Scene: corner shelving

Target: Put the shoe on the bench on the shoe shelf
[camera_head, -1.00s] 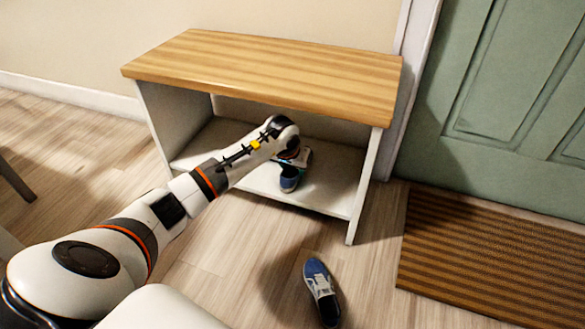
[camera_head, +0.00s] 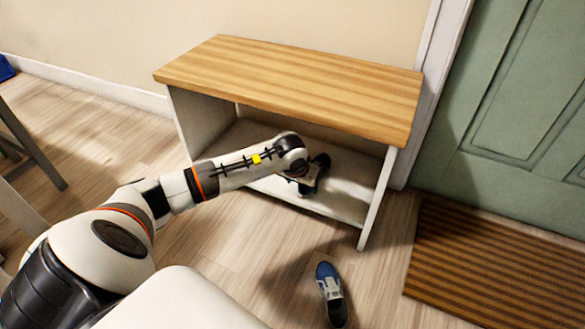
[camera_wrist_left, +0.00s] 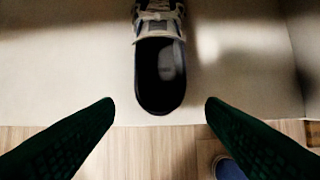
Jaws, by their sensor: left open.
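The bench has a wooden top (camera_head: 290,85) and a white lower shelf (camera_head: 345,206). A dark shoe with pale laces (camera_head: 320,172) lies on the lower shelf, partly hidden by my left gripper (camera_head: 302,185). In the left wrist view this shoe (camera_wrist_left: 159,75) has its open heel towards me, close to the shelf's front edge, and its toe runs out of frame. My left gripper's fingers (camera_wrist_left: 160,104) are open, one to each side of the heel and apart from it. A blue shoe with a pale upper (camera_head: 331,290) lies on the floor in front of the bench.
The floor shoe's blue end (camera_wrist_left: 228,168) shows at the bottom of the wrist view. A brown striped mat (camera_head: 490,265) lies right of the bench, before a green door (camera_head: 515,110). Chair or table legs (camera_head: 30,145) stand at the left.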

